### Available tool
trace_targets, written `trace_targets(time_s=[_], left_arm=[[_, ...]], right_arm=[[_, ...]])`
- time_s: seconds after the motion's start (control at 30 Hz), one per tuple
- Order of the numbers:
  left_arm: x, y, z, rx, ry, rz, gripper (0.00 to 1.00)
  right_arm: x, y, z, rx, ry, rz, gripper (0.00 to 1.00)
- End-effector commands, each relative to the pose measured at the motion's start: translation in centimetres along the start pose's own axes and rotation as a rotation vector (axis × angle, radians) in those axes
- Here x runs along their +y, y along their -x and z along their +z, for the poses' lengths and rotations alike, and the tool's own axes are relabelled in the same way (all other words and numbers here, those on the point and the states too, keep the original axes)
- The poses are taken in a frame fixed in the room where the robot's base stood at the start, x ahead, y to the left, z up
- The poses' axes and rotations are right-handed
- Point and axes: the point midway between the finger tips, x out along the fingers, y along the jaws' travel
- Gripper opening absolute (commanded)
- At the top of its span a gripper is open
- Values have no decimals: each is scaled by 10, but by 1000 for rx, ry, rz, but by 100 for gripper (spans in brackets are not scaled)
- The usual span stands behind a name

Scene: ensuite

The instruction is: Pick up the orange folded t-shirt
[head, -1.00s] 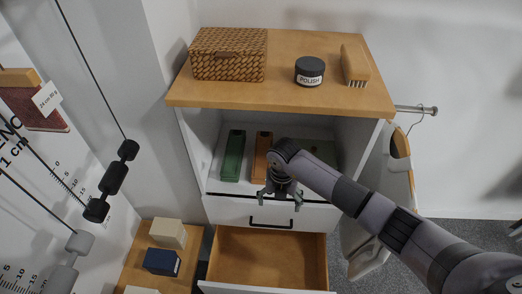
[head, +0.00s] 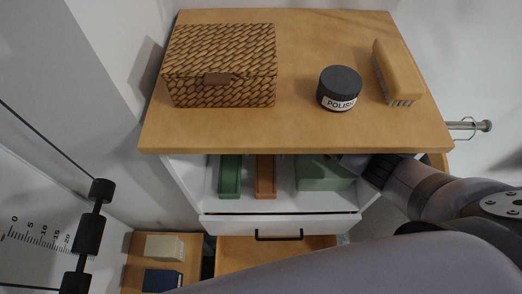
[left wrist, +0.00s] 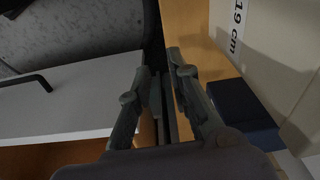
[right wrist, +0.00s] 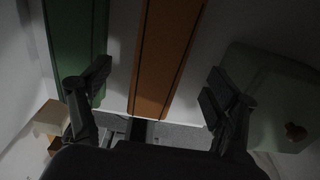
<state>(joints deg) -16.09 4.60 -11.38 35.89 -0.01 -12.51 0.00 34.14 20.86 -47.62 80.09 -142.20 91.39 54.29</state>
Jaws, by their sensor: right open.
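The orange folded t-shirt (head: 266,178) is a narrow orange strip in the open compartment under the cabinet top, between a green strip and a grey-green box. In the right wrist view the orange t-shirt (right wrist: 167,50) lies between the spread fingers of my right gripper (right wrist: 157,88), which is open and empty. I cannot tell how far above the t-shirt the fingertips are.
The green strip (head: 230,178) and grey-green box (head: 322,174) flank the t-shirt. A wicker basket (head: 222,65), polish jar (head: 340,88) and brush (head: 398,72) stand on the cabinet top (head: 300,130). Small boxes (head: 163,247) sit at lower left. A drawer (head: 275,255) is open below.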

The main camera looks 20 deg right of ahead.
Motion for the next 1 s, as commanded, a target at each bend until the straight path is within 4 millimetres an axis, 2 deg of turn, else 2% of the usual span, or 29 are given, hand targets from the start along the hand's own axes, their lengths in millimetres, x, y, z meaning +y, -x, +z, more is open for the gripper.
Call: trace_targets(time_s=[0.1, 0.3, 0.4, 0.53, 0.7, 0.8, 1.0], left_arm=[[2, -13, 12, -14, 0, 2, 18], [7, -19, 38, -51, 0, 8, 18], [8, -28, 43, -56, 0, 9, 18], [7, -45, 38, -46, 0, 7, 18], [4, -60, 18, -14, -1, 4, 18], [4, -60, 13, -6, -1, 3, 18], [5, -58, 19, -15, -1, 5, 18]], right_arm=[[0, -17, -1, 3, 0, 0, 82], [0, -27, 0, 2, 0, 0, 82], [0, -37, 0, 2, 0, -1, 82], [0, -55, 2, 2, -1, 1, 82], [0, -73, 2, 2, 0, 0, 82], [0, -73, 3, 1, 0, 0, 82], [0, -72, 3, 1, 0, -1, 80]])
